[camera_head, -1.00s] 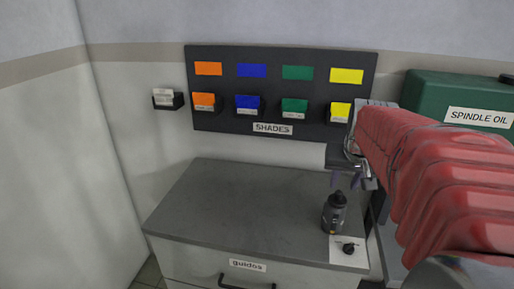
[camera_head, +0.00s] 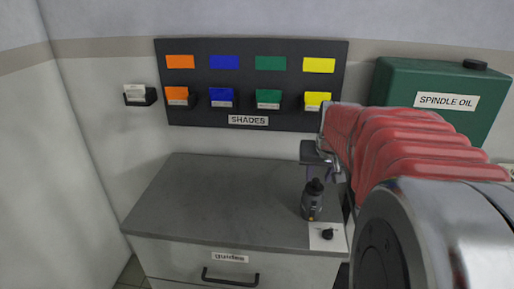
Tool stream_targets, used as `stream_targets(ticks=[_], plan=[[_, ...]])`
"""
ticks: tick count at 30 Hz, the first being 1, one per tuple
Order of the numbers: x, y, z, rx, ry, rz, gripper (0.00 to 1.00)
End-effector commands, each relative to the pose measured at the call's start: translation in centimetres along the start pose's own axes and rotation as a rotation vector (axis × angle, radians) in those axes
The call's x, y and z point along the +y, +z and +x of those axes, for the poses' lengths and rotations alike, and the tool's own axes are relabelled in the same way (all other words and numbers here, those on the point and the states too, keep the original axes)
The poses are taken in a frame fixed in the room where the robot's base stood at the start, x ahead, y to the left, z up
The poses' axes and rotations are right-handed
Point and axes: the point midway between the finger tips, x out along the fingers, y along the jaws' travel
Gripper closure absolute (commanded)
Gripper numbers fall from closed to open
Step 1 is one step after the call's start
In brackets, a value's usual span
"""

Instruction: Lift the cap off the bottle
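A dark bottle (camera_head: 312,207) stands upright on the grey top of a cabinet, near its right front corner. Its black cap (camera_head: 315,186) is on top of it. My gripper (camera_head: 319,172) points down just above the cap, with its small dark fingers apart on either side. It looks empty. The fingertips are small and dim, so I cannot tell whether they touch the cap.
A black knob (camera_head: 328,234) sits on a white plate in front of the bottle. The cabinet top (camera_head: 215,200) is clear to the left.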

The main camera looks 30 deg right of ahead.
Motion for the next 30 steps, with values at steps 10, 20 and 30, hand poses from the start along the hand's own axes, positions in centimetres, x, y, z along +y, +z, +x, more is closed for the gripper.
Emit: stream_targets(ticks=[10, 20, 30], plan=[[0.0, 0.0, 3.2, -0.001, 0.000, 0.000, 0.67], [0.0, 0.1, 4.9, -0.001, 0.000, 0.000, 0.67], [0.0, 0.2, 5.1, -0.005, 0.000, 0.000, 0.72]])
